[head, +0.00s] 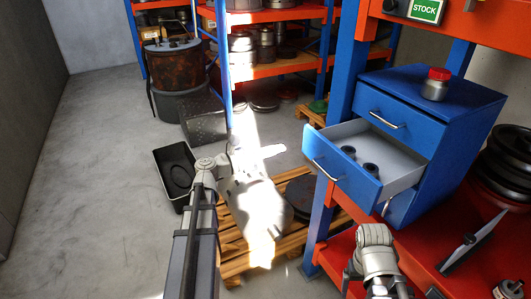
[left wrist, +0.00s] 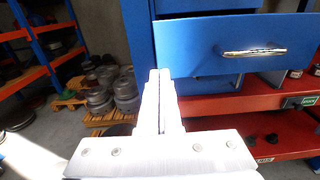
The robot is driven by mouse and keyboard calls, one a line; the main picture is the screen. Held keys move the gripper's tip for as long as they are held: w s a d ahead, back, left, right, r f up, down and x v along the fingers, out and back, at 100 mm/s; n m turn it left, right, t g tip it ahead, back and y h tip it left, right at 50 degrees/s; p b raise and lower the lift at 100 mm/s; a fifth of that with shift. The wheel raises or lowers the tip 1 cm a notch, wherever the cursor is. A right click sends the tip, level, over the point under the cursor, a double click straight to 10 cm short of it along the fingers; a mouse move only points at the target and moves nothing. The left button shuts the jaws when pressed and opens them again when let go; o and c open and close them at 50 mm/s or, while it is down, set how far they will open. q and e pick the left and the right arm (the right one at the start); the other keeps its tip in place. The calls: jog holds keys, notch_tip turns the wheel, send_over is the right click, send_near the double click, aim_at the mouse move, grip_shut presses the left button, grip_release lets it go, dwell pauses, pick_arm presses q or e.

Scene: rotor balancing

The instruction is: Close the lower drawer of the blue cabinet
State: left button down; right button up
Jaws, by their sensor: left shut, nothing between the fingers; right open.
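The blue cabinet (head: 452,140) stands on a red shelf at the right. A drawer with a blue front (head: 340,170) and grey inside is pulled out below a shut drawer (head: 392,117). Several small dark parts (head: 370,168) lie in it. Its silver handle shows in the left wrist view (left wrist: 255,52). Below it, another handle (head: 387,205) is partly hidden. My left gripper (head: 272,151) is shut and empty, left of the open drawer front and apart from it; its fingers (left wrist: 158,77) show in the wrist view. My right gripper (head: 375,262) is at the bottom, below the cabinet.
A jar with a red lid (head: 435,85) stands on the cabinet. A blue shelf post (head: 318,235) rises below the open drawer. A wooden pallet (head: 235,262) with a dark disc (head: 300,193) and a black tray (head: 172,168) are on the floor. Dark discs (head: 500,165) are stacked at right.

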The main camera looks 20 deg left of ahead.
aim_at(304, 141)
pick_arm(q)
jog(key=x, duration=0.7)
jog(key=shift+w, duration=0.1)
jog(key=shift+d, duration=0.1)
jog(key=x, duration=1.9)
jog(key=shift+w+d, duration=0.25)
jog(key=shift+w, duration=0.05)
jog(key=shift+w+r, duration=0.1)
pick_arm(e)
jog(key=shift+s+a, duration=0.1)
pick_arm(q)
jog(key=shift+w+d, duration=0.1)
jog(key=shift+s, duration=0.3)
jog(key=v, duration=0.7)
jog(key=shift+s+a, duration=0.1)
jog(key=shift+a, duration=0.35)
jog(key=v, duration=0.6)
jog(key=shift+s, duration=0.25)
pick_arm(e)
jog(key=shift+s+a, duration=0.15)
jog(key=shift+a, duration=0.7)
